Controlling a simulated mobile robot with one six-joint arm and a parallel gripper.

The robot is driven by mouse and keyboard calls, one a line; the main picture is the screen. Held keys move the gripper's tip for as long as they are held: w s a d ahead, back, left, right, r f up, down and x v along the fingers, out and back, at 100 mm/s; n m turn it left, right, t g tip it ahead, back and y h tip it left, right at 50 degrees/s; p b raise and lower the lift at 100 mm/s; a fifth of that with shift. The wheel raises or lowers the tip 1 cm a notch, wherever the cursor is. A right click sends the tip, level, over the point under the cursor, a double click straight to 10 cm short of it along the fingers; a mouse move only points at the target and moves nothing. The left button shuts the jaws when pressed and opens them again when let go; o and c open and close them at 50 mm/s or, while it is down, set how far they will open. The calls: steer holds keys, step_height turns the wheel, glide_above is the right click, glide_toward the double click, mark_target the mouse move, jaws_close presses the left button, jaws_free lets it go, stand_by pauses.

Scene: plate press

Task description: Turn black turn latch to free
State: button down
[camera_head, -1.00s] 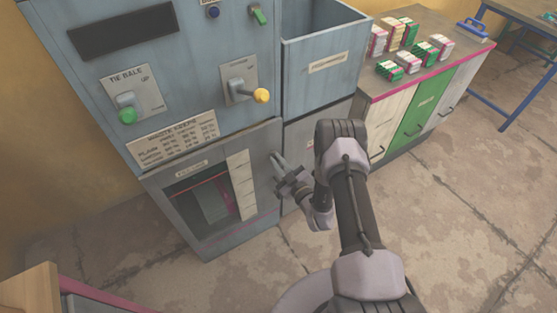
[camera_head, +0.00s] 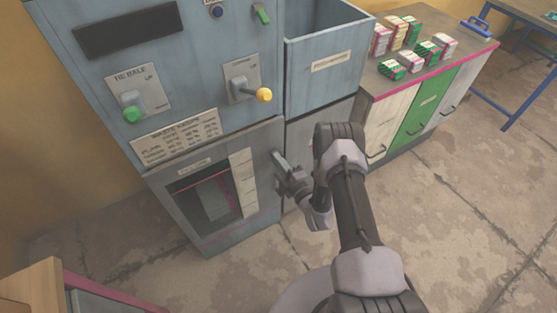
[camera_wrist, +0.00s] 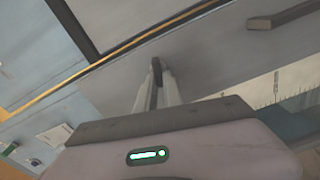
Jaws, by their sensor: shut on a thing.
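The black turn latch (camera_wrist: 157,68) shows in the wrist view as a small dark piece between my fingertips, on the grey front panel of the press. My gripper (camera_wrist: 157,88) is shut on it, with a light finger on each side. In the head view my gripper (camera_head: 279,160) is at the right edge of the lower press door (camera_head: 262,140). The latch cannot be made out there, as the fingers cover it. How far the latch is turned cannot be told.
The press carries a green knob (camera_head: 132,114) and a yellow-tipped lever (camera_head: 263,95) above the door. A cabinet (camera_head: 425,100) with several small bundles stands farther right. The floor in front is clear.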

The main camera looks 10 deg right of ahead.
steer(key=shift+f+n, duration=0.1)
steer(key=shift+n, duration=1)
steer(key=c, duration=1.5)
jaws_free()
steer(key=p+v, duration=0.5)
steer(key=v, duration=1.2)
steer(key=shift+s, duration=0.2)
